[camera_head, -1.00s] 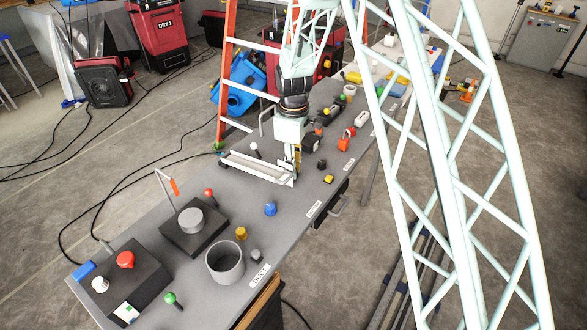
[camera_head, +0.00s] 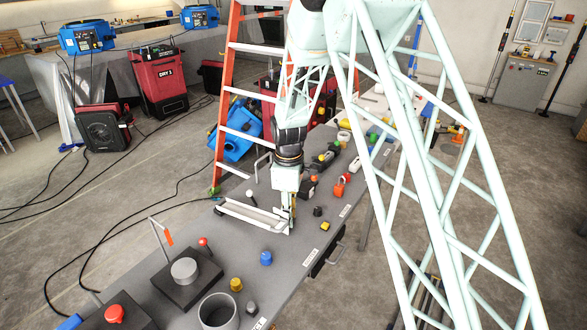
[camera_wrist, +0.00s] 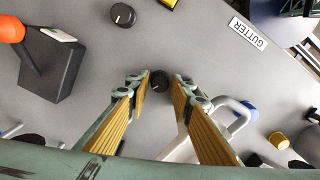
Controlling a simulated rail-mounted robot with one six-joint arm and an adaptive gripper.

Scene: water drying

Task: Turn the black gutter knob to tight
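A black knob (camera_wrist: 160,82) with a light pointer line sits on the grey bench top in the wrist view. My gripper (camera_wrist: 162,78) is open, with its yellow-padded fingers on either side of this knob; I cannot tell whether they touch it. A GUTTER label (camera_wrist: 248,33) lies to the upper right. A second black knob (camera_wrist: 123,15) is farther up, apart from the fingers, and also shows in the head view (camera_head: 317,211). In the head view, my gripper (camera_head: 291,222) points down at the right end of the white gutter (camera_head: 250,217), hiding the knob beside it.
A yellow piece (camera_head: 325,226) and a blue knob (camera_head: 266,258) stand nearby on the bench (camera_head: 288,270). A grey cup (camera_head: 218,312) is nearer. In the wrist view, an orange-handled block (camera_wrist: 50,65) stands left. An orange ladder (camera_head: 226,110) rises behind the bench.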

